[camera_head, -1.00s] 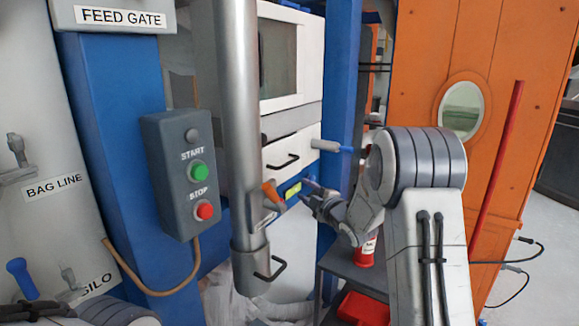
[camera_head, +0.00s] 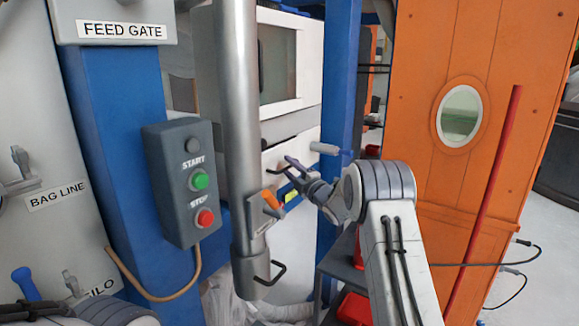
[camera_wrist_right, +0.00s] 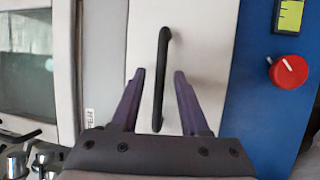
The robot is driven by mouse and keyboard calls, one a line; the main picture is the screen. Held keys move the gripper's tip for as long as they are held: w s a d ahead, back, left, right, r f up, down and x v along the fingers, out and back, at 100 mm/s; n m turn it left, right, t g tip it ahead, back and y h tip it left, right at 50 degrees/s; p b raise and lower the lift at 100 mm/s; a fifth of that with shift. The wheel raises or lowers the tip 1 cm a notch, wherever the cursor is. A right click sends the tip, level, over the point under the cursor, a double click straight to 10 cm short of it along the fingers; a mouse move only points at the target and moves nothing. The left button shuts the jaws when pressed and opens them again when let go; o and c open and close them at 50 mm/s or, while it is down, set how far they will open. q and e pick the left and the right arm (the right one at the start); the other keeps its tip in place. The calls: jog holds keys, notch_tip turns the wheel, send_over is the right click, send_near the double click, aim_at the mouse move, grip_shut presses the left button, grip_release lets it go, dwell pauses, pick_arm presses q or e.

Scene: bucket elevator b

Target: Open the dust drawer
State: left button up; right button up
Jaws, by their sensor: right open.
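The drawer (camera_head: 307,146) is a white front panel below the windowed cabinet, partly hidden by the grey pipe and my right gripper. In the right wrist view its white face (camera_wrist_right: 203,38) fills the middle. Its black bar handle (camera_wrist_right: 162,70) stands upright in that view, between the two purple-grey fingers. My right gripper (camera_head: 287,169) is open in front of the drawer, and it also shows in the right wrist view (camera_wrist_right: 159,77). The fingers straddle the handle in the picture; how deep they reach around it, I cannot tell. My left gripper is out of view.
A blue post (camera_head: 340,90) stands right of the drawer. A red knob (camera_wrist_right: 288,71) is on the blue panel beside the drawer. A START/STOP box (camera_head: 183,180) is further left.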

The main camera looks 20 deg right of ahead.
jog(key=shift+w+a, duration=0.1)
jog(key=shift+w, duration=0.15)
grip_shut()
dwell(1.4)
